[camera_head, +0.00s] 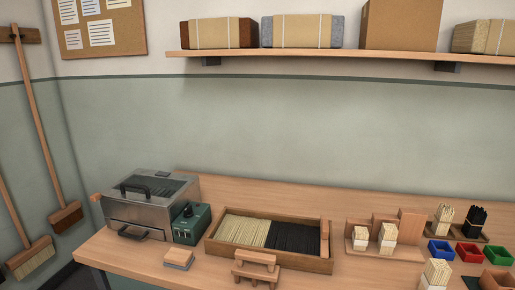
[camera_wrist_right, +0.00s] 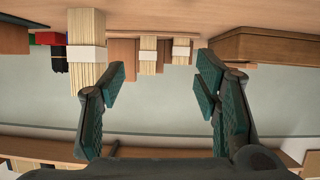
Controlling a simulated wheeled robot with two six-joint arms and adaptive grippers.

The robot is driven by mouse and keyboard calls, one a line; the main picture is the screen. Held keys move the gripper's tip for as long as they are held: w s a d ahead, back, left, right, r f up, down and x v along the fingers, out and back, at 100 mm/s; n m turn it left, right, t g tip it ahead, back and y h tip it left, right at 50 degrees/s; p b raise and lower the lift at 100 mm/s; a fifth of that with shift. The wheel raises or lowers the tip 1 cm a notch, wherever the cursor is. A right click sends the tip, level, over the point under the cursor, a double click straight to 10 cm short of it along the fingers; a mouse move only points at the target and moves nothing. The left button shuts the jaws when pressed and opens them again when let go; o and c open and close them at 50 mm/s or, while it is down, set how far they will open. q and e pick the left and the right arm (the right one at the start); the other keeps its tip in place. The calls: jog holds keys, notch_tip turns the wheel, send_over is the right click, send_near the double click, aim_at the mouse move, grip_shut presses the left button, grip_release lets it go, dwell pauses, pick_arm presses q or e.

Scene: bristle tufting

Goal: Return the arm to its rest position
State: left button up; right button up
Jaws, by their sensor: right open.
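My right gripper (camera_wrist_right: 160,82) is open in the right wrist view, its two teal-padded dark fingers wide apart. Nothing is between the fingers; the pale green wall shows through the gap. That view is upside down, with the bench along its top edge. A banded pale bristle bundle (camera_wrist_right: 87,75) appears beyond the left finger, apart from or partly behind it; I cannot tell the distance. Neither arm shows in the head view, and my left gripper is in no view.
The workbench holds a metal heater box (camera_head: 150,205), a green control unit (camera_head: 192,224), a wooden bristle tray (camera_head: 225,255), a small wooden stand (camera_head: 257,268), bristle bundles (camera_head: 388,238) in a holder, and coloured bins (camera_head: 440,250). A wall shelf (camera_head: 350,58) runs above; brooms (camera_head: 45,130) hang left.

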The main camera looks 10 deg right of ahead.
jog(key=s+a+f+n+g+y, duration=0.1)
jog(key=s+a+f+n+g, duration=0.15)
jog(key=s+a+f, duration=0.35)
jog(key=s+a+f+n+g+y, duration=0.1)
jog(key=s+a+f+g+y, duration=0.15)
jog(key=s+f+g, duration=0.4)
jog(key=s+a+f+n, duration=0.1)
jog(key=s+a+f, duration=0.3)
jog(key=s, duration=0.5)
notch_tip(320, 180, down, 18)
jog(key=s+d+g+p, duration=0.2)
jog(key=s+p, duration=0.1)
jog(key=p, duration=0.1)
pick_arm(q)
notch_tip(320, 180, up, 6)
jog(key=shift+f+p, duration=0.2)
jog(key=shift+p, duration=0.65)
pick_arm(e)
jog(key=s+f, duration=0.7)
jog(key=s, duration=0.5)
jog(key=shift+f+g, duration=0.2)
jog(key=shift+g, duration=0.1)
jog(key=shift+s+m, duration=0.1)
jog(key=shift+m, duration=0.15)
